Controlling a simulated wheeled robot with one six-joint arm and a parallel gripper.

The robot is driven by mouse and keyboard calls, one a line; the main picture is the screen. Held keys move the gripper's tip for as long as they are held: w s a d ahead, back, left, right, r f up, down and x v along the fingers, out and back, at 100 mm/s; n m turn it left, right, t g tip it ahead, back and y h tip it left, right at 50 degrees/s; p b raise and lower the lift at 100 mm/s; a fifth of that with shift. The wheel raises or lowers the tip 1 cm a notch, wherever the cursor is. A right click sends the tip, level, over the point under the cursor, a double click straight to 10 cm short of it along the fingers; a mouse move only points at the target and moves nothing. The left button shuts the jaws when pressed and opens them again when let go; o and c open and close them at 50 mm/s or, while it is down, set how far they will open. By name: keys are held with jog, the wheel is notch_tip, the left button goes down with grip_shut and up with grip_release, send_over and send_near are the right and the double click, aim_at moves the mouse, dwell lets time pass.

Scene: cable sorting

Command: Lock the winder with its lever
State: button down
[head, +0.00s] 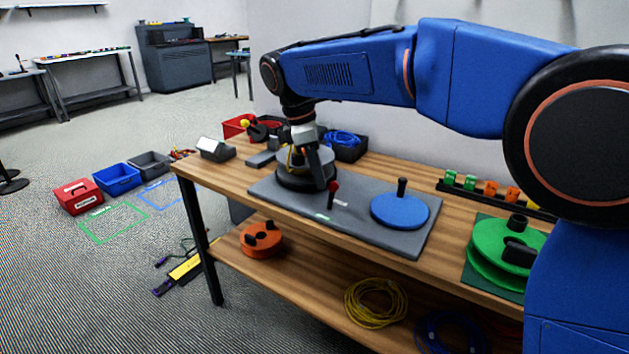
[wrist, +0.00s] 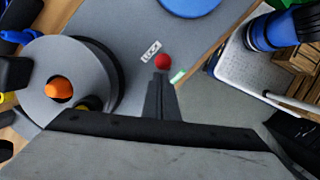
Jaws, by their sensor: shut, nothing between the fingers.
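The winder is a grey disc on a black round base (head: 300,182) on the grey board (head: 268,194). In the wrist view its disc (wrist: 38,97) is at the left, with an orange knob (wrist: 58,88). The lever's red knob (head: 334,187) stands on a dark stem at the winder's front right. In the wrist view the red knob (wrist: 163,61) shows just beyond my fingertips. My gripper (head: 325,182) is shut and empty, pointing down beside the winder and lever. In the wrist view its dark fingers (wrist: 162,82) hide the lever's stem; I cannot tell whether they touch it.
A white label (wrist: 151,51) and a green mark (wrist: 178,77) lie on the board near the knob. A blue disc with a black handle (head: 400,211) is to the right. A green reel (head: 492,262) stands farther right.

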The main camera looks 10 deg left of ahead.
jog(key=shift+w+d, duration=0.15)
jog(key=shift+w, duration=0.2)
jog(key=shift+r, duration=0.1)
jog(key=shift+r, duration=0.7)
